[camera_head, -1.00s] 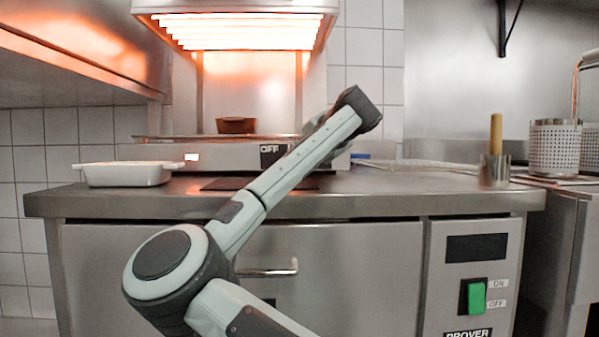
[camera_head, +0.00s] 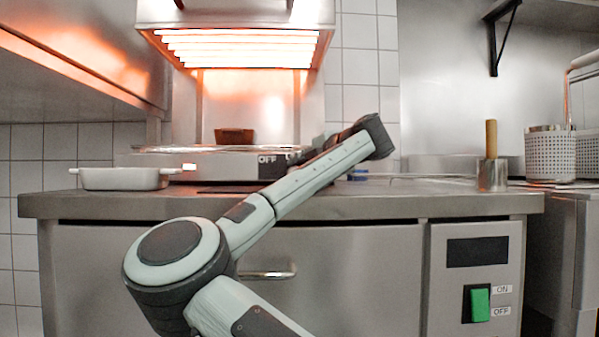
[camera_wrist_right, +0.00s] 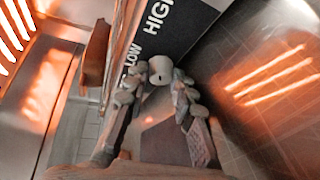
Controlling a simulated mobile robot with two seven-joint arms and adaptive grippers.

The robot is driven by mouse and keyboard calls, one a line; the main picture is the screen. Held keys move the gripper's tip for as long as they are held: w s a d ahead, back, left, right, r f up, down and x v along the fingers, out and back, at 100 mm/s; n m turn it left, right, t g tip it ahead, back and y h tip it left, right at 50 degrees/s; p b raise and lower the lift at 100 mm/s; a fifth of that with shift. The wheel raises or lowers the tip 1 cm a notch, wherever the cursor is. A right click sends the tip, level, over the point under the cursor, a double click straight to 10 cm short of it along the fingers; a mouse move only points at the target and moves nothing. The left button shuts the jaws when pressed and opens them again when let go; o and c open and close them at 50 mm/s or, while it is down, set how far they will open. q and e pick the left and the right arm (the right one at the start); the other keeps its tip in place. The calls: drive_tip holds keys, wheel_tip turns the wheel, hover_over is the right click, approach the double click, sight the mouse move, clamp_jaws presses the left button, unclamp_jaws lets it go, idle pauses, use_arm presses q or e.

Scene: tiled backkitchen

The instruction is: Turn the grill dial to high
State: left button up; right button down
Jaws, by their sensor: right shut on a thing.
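In the right wrist view, the dial (camera_wrist_right: 160,70) is a small pale round knob beside a dark panel (camera_wrist_right: 185,35) marked "HIGH" and "LOW". My right gripper (camera_wrist_right: 160,82) has its two fingers on either side of the knob, closed on it. In the head view my right arm reaches up across the counter, and its wrist hides most of the gripper and the dial. The dial's exact setting cannot be read. My left gripper is not in view.
A white dish (camera_head: 125,178) stands on the counter left of the grill base. A brown container (camera_head: 235,136) sits under the heater. A metal pot with a wooden handle (camera_head: 491,160) and perforated baskets (camera_head: 550,155) stand at right. A green switch (camera_head: 479,304) is below.

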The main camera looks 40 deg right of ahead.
drive_tip(key=c, duration=1.5)
unclamp_jaws()
drive_tip(key=shift+c, duration=0.2)
drive_tip(key=v, duration=1.2)
